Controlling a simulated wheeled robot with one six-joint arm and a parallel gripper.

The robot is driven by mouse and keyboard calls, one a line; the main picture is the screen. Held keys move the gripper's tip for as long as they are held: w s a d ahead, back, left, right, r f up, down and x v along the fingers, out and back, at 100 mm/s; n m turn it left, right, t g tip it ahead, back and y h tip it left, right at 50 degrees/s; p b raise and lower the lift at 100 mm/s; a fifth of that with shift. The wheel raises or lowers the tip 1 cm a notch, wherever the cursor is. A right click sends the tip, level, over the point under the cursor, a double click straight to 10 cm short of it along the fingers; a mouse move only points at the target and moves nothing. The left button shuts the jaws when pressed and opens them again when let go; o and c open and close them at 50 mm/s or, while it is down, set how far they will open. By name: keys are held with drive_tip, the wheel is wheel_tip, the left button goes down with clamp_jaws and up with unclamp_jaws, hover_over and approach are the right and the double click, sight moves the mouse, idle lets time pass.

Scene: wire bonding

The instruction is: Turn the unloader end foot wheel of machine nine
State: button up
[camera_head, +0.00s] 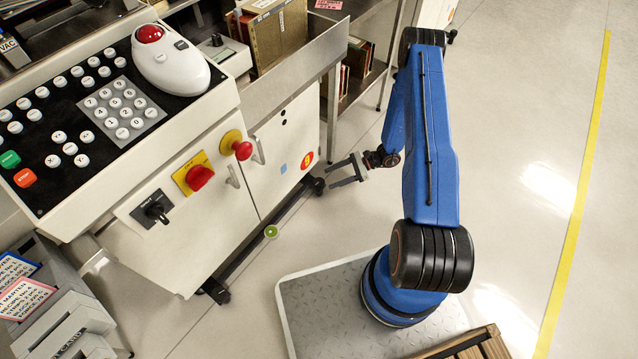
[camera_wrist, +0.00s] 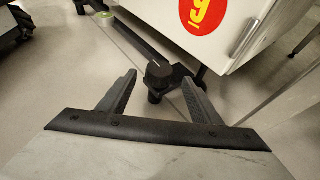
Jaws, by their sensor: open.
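Machine nine is the pale cabinet (camera_head: 285,140) with a red round sticker bearing a yellow figure, (camera_wrist: 203,8) seen large in the wrist view. At its near right lower corner is a black foot wheel (camera_wrist: 158,72) with a knob-like top and a pale mark on it. In the head view this foot (camera_head: 318,186) is small and dark. My gripper (camera_head: 332,174) is open, low beside that corner. In the wrist view its fingers (camera_wrist: 160,84) appear on either side of the wheel, with gaps showing. Whether they touch it cannot be told.
A dark rail (camera_head: 245,250) runs along the cabinet's foot, with a green disc (camera_head: 270,231) near it. Another foot (camera_head: 217,291) is at the rail's other end. A shelf rack (camera_head: 355,85) stands behind. Open floor (camera_head: 520,130) lies to the right, with a yellow line (camera_head: 577,200).

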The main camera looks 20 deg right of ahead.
sight(323, 181)
drive_tip(key=shift+x, duration=3.6)
drive_tip(key=c, duration=1)
